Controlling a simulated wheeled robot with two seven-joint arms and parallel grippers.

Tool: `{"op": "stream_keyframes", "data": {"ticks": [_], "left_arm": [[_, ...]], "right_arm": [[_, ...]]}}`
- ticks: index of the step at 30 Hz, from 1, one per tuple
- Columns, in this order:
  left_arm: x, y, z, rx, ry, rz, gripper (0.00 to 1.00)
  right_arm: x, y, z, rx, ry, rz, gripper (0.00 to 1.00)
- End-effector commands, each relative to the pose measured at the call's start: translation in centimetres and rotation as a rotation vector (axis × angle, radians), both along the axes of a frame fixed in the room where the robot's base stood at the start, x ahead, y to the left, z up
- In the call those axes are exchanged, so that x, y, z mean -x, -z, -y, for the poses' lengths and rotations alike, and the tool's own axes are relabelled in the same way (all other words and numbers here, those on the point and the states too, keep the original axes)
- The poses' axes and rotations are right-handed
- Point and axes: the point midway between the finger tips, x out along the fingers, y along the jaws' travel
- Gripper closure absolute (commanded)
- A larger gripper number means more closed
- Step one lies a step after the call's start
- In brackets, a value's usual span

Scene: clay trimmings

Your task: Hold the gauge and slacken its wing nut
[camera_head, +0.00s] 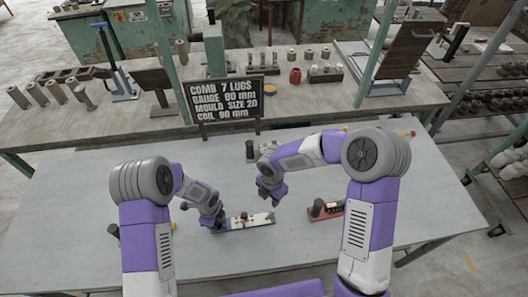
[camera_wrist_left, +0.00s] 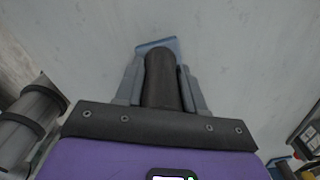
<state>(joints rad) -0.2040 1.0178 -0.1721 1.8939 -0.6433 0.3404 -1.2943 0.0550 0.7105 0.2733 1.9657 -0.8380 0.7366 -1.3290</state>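The gauge (camera_head: 250,221) is a low blue-edged board with a pale top and small dark and reddish parts, lying on the near table. Its wing nut is too small to make out. My left gripper (camera_head: 218,224) is at the gauge's left end. In the left wrist view my left gripper (camera_wrist_left: 162,88) has a finger against each side of a dark upright post (camera_wrist_left: 162,78), with the blue end of the board behind it. My right gripper (camera_head: 272,197) hangs above the gauge's right end, apart from it; its finger opening is unclear.
A red-based fixture with a dark cylinder (camera_head: 317,208) stands right of the gauge. A black sign (camera_head: 226,100) reads "COMB 7 LUGS, GAUGE 80 mm, MOULD SIZE 20, COIL 90 mm". The back bench (camera_head: 300,108) carries several cylinders and tools. The table's front left is mostly clear.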

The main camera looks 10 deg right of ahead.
Motion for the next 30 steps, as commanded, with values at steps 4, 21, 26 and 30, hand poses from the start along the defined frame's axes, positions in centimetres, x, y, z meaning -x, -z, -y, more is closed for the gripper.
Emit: {"op": "stream_keyframes", "data": {"ticks": [4,21,26,30], "left_arm": [[0.0,0.0,0.0,0.0,0.0,0.001,0.37],[-0.1,-4.1,0.0,0.003,-0.001,0.005,0.35],[-0.1,-7.5,0.0,0.002,-0.002,0.006,0.35],[0.0,-10.0,-0.1,0.001,-0.001,0.003,0.35]], "right_arm": [[0.0,0.0,0.0,0.0,0.0,0.0,0.65],[0.0,0.0,0.0,0.0,0.0,0.0,0.65],[0.0,0.0,0.0,0.0,0.0,0.0,0.65],[0.0,0.0,0.0,0.0,0.0,0.0,0.65]]}}
